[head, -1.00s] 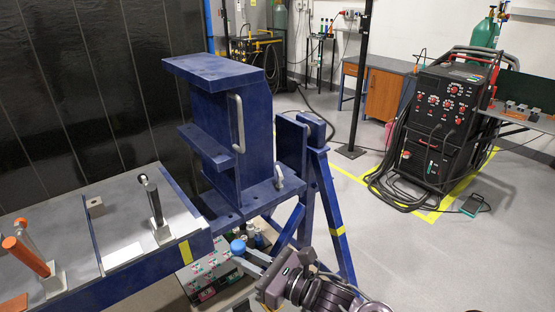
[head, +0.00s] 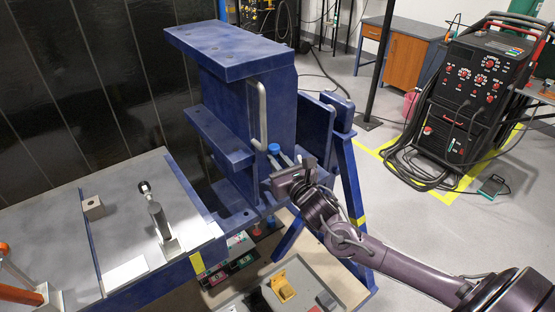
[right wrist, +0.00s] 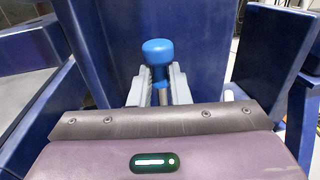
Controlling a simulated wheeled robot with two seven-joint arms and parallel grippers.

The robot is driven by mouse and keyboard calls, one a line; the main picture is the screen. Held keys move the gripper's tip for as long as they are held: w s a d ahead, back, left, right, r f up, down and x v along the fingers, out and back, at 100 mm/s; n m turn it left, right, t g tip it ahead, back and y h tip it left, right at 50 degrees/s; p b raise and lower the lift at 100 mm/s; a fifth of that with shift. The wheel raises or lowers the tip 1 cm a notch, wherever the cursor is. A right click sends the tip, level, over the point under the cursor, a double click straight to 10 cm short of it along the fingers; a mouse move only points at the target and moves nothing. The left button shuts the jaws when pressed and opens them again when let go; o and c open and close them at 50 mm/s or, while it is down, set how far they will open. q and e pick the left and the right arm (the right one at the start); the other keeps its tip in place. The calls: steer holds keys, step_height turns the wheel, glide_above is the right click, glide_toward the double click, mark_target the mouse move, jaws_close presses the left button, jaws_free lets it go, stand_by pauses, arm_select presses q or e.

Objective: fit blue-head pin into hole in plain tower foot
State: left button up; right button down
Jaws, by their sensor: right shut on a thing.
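My right gripper (head: 283,159) is shut on the blue-head pin (head: 274,148) in front of the blue tower (head: 238,105). In the right wrist view, the blue head (right wrist: 158,50) stands upright above the grey fingers (right wrist: 160,90), with its metal shank between them. The shank's lower end is hidden by my gripper. The tower foot (head: 236,221) is a blue plate at the tower's base, partly hidden behind my gripper and arm. I cannot see which hole lies under the pin, and the pin looks above the foot. My left gripper is out of view.
A grey handle (head: 262,115) on the tower's side stands close to my right gripper. A blue upright plate (head: 316,125) stands just right of it. A tray (head: 305,277) lies below.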

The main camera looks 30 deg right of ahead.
step_height(320, 180, down, 6)
steer(key=b, duration=0.4)
steer(key=shift+r, duration=0.1)
steer(key=shift+a, duration=0.1)
stand_by(1.9)
steer(key=shift+f+b, duration=2.3)
steer(key=shift+f, duration=1.1)
steer(key=c, duration=1.3)
jaws_free()
steer(key=shift+s+b, duration=0.45)
steer(key=shift+s, duration=3.5)
